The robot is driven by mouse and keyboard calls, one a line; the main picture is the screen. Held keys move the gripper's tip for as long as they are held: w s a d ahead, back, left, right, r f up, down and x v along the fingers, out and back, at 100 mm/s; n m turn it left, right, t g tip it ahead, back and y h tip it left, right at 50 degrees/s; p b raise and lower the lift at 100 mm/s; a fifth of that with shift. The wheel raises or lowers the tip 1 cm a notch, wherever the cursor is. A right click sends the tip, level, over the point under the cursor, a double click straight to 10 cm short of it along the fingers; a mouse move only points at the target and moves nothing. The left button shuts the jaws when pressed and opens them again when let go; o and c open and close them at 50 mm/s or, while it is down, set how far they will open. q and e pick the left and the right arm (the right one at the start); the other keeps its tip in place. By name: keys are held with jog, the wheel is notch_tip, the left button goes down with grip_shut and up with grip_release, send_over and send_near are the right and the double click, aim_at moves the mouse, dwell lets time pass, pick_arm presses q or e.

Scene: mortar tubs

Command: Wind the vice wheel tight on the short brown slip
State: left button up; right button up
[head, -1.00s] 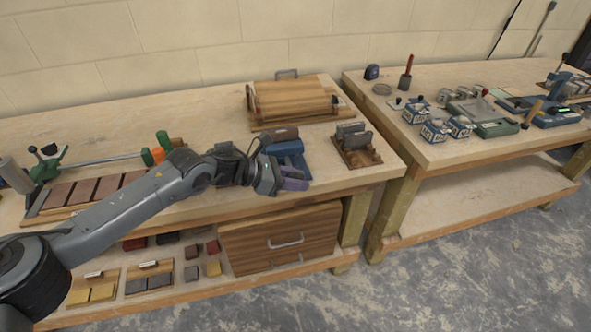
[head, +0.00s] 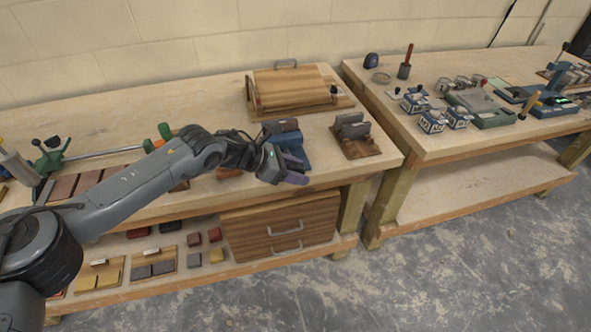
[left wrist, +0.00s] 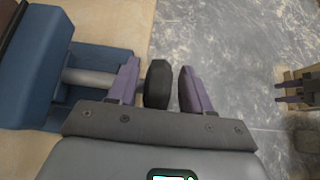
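The blue vice (head: 294,150) stands at the bench's front edge, with a brown block (head: 282,125), apparently the slip, at its top. Its blue body (left wrist: 38,65) and grey screw (left wrist: 88,78) show in the left wrist view. The dark vice wheel (left wrist: 157,84) is seen edge-on between the purple fingers of my left gripper (left wrist: 160,88). The fingers stand apart, with a narrow gap to the wheel on the right side. In the head view my left gripper (head: 295,172) hides the wheel.
A wooden holder with grey blocks (head: 353,138) stands right of the vice, and a wooden chest (head: 290,90) behind it. Drawers (head: 281,232) sit below. A second bench (head: 440,150) carries tools at the right. Open floor lies in front.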

pick_arm(q)
jog(key=shift+a+r, duration=0.3)
jog(key=shift+a, duration=0.05)
jog(key=p+v, duration=0.2)
jog(key=v, duration=0.8)
jog(key=shift+p, duration=0.3)
pick_arm(e)
jog(key=shift+r, duration=1.3)
pick_arm(q)
jog(key=shift+s, duration=0.15)
pick_arm(e)
jog(key=shift+o, duration=0.3)
